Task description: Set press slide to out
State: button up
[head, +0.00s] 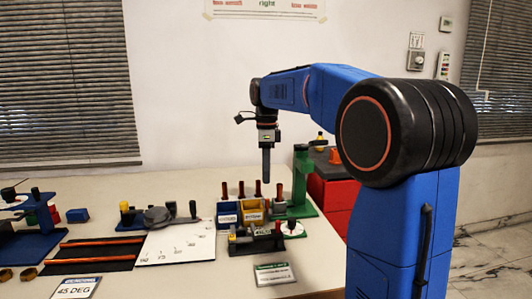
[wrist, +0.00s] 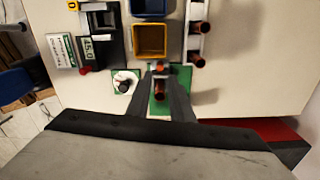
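A green press-like stand (head: 299,182) rises at the right part of the table on a green base; which part of it is the slide, I cannot tell. Its green base (wrist: 155,100) also shows in the wrist view, with dark reddish parts (wrist: 159,97) above it, between my fingers in the picture. My gripper (head: 266,178) hangs fingers down, just left of the stand and above the table. In the wrist view my gripper (wrist: 160,76) has its two fingers apart with nothing clearly held. My fingers hide part of the green base.
A white dial (head: 292,228) with a black knob is close by. A blue bin (head: 228,212) and a yellow bin (head: 252,212) stand left of the stand, before a row of red-and-black handles (wrist: 196,60). A small sign (head: 274,273) is at the front; red drawers (head: 335,190) are at right.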

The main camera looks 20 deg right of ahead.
notch_tip(320, 180, up, 7)
dwell(0.3)
dwell(0.5)
